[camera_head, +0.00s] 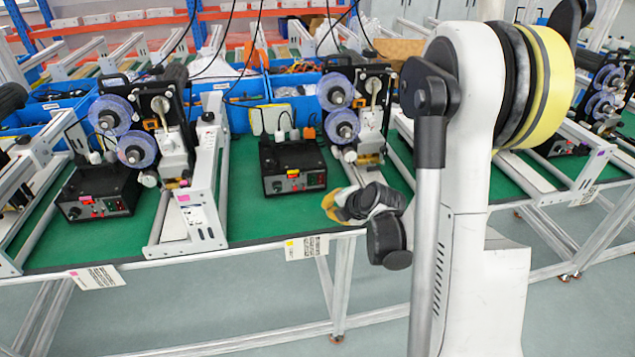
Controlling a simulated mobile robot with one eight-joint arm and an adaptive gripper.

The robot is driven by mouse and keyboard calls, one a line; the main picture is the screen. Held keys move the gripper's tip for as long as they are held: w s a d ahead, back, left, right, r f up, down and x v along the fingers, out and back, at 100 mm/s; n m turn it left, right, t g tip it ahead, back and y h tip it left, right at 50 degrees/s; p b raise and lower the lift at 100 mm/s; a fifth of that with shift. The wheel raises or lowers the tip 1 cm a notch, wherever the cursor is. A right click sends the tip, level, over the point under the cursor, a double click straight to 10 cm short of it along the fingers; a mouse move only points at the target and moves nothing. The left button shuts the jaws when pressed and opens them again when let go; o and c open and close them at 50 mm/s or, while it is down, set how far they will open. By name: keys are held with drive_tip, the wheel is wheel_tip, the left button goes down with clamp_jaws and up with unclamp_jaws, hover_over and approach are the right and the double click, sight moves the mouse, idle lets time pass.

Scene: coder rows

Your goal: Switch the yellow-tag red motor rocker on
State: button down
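The black control box (293,166) with a yellow tag (294,171) stands on the green mat of the middle station. A yellow-marked paper label (306,247) hangs at the table edge below. The end of my arm (372,210) is right of and in front of this box, near the table's front edge, apart from the box. I cannot make out my gripper's fingers.
A similar black box (97,193) with a pink tag stands at the left station, with a pink-marked label (96,277) below. Coder machines with purple reels (334,92) stand beside the boxes. A metal rail (207,175) separates the two stations. Green mat (250,222) before the middle box is clear.

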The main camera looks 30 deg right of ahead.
approach(317, 191)
drive_tip(key=f, duration=0.1)
drive_tip(key=w+f, duration=0.1)
drive_tip(key=a+f, duration=0.1)
drive_tip(key=shift+w+f, duration=0.15)
drive_tip(key=shift+f, duration=0.1)
drive_tip(key=shift+w+d+f, duration=0.1)
drive_tip(key=shift+w+d, duration=0.1)
drive_tip(key=shift+w, duration=0.7)
drive_tip(key=shift+w, duration=0.2)
idle(0.6)
drive_tip(key=shift+w+d+f, duration=0.1)
drive_tip(key=shift+w, duration=0.1)
drive_tip(key=shift+w+d, duration=0.1)
drive_tip(key=shift+w, duration=0.25)
idle(0.6)
drive_tip(key=shift+s+b, duration=0.15)
drive_tip(key=shift+b, duration=0.15)
drive_tip(key=shift+s, duration=0.6)
